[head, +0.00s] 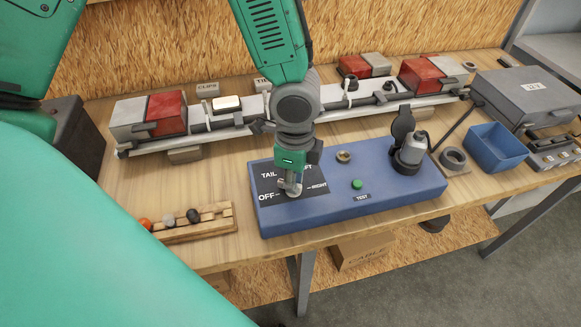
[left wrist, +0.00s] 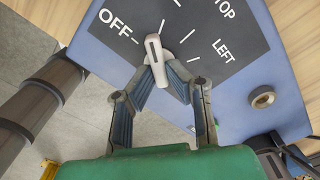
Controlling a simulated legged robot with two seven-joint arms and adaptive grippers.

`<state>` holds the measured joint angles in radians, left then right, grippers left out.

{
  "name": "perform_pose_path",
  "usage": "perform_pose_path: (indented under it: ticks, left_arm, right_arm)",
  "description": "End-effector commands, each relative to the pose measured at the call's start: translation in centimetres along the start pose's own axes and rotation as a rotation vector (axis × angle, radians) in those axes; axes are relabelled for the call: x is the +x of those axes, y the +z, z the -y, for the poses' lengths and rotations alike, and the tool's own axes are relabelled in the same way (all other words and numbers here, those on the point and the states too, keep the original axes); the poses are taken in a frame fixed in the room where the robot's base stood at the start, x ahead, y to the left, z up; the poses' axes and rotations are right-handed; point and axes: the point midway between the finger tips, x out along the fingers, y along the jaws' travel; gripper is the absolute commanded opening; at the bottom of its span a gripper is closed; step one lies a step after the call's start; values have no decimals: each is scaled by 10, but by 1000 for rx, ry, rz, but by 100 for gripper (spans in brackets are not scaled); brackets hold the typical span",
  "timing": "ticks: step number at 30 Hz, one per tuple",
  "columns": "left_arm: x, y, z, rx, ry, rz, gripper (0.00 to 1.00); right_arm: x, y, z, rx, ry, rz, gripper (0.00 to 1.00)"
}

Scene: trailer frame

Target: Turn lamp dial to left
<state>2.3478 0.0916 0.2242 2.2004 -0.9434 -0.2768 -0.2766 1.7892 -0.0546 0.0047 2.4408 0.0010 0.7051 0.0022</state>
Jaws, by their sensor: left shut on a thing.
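The lamp dial is a pale knob with a dark line (left wrist: 153,48) on a black label plate (left wrist: 190,20). In the left wrist view, OFF is printed to its upper left, "TOP" at the upper right and LEFT at the right. The knob's line lies nearest the OFF side; its exact mark is unclear. My left gripper (left wrist: 168,78) is shut on the dial, its fingertips meeting at the knob. In the head view, the gripper (head: 290,186) reaches down onto the blue test box (head: 380,205) and hides part of the labels. My right gripper is not seen.
On the box are a green TEST button (head: 357,184), a round metal socket (head: 344,156) and a capped plug (head: 411,148). A light bar (head: 222,122) lies behind. A wooden rack (head: 205,228) with small balls is left, a blue bin (head: 494,146) right.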

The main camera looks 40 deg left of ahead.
Motion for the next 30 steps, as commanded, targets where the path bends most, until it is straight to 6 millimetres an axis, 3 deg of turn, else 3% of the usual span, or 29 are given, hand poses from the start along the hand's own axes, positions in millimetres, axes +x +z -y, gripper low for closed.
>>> perform_pose_path:
  ticks: [15,30]
  left_arm:
    - [-1,2,-1,302,3,4,0]
    - [-1,2,-1,378,2,4,0]
  right_arm:
    - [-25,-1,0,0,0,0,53]
    - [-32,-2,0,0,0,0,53]
